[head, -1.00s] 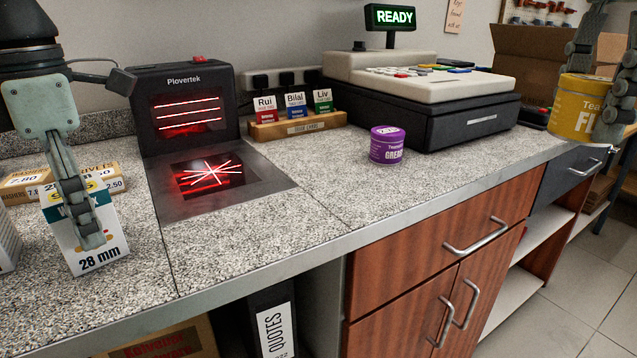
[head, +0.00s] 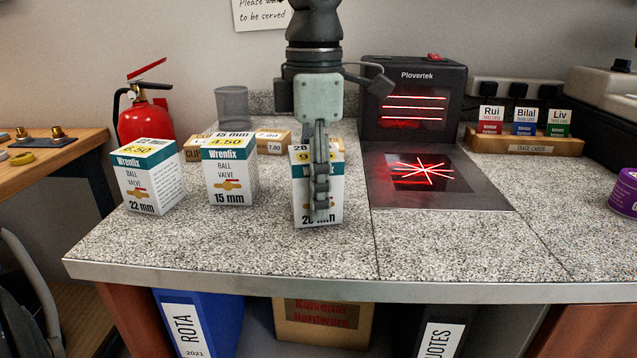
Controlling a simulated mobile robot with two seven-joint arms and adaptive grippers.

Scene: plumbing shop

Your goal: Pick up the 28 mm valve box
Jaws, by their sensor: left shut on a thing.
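The 28 mm valve box (head: 334,200) is a white and teal carton with a yellow price patch. It stands upright on the speckled counter (head: 250,245), left of the scanner. My left gripper (head: 321,205) comes down over it from above and is shut on it, its fingers hiding the middle of the front and part of the label. I cannot tell a gap between the box and the counter. The 15 mm valve box (head: 230,172) and the 22 mm valve box (head: 148,178) stand to its left. My right gripper is out of view.
The Plovertek scanner (head: 414,75) with red beams stands just right of the box. Low cartons (head: 273,142) and a grey cup (head: 232,104) are behind. A trade card holder (head: 520,143) and a purple tub (head: 624,192) are further right. The counter's front strip is clear.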

